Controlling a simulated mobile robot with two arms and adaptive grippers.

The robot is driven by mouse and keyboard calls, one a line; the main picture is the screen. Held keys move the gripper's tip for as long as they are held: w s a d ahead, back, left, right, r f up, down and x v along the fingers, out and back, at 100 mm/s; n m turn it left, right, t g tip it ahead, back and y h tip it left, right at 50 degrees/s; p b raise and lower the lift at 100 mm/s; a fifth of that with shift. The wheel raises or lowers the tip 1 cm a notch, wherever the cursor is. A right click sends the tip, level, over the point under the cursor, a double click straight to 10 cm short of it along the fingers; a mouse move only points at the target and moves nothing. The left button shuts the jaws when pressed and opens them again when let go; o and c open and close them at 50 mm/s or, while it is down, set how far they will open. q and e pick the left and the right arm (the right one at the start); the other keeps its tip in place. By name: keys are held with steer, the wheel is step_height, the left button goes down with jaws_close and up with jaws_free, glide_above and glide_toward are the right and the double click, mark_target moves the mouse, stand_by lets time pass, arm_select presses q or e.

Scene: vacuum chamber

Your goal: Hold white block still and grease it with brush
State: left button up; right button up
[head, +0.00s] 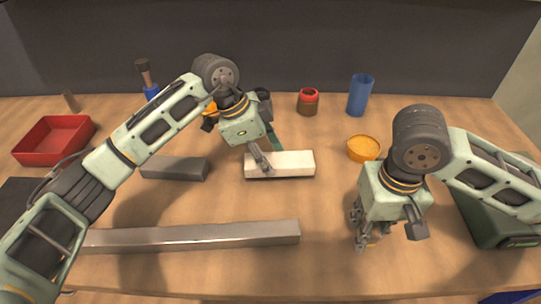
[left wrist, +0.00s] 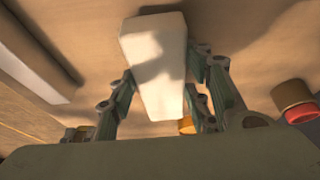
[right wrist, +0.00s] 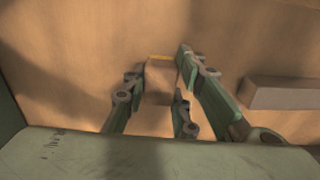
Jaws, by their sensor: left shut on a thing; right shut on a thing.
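The white block (head: 290,164) lies on the table near the middle in the head view. My left gripper (head: 262,163) is shut on it from above, near its left part. In the left wrist view the white block (left wrist: 160,65) sits between the two fingers. My right gripper (head: 365,232) is low over the front right of the table, apart from the block. In the right wrist view it is shut on a brown piece with a yellow edge (right wrist: 160,82), possibly the brush. Most of that piece is hidden by the gripper in the head view.
An orange bowl (head: 363,148), a red-lidded jar (head: 308,102) and a blue cup (head: 360,95) stand behind. A long grey bar (head: 200,237) lies in front, and a dark grey block (head: 174,168) to the left. A red tray (head: 54,139) is far left. Table between block and right gripper is clear.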

arm_select(q)
steer(key=shift+w+a+f, duration=0.45)
steer(key=shift+a+f, duration=0.25)
steer(key=shift+a, duration=0.05)
steer(key=shift+f, duration=0.1)
steer(key=shift+f, duration=0.3)
steer(key=o, duration=1.4)
steer(key=shift+o, duration=0.2)
steer(key=c, duration=1.2)
steer(key=shift+s+f, duration=0.1)
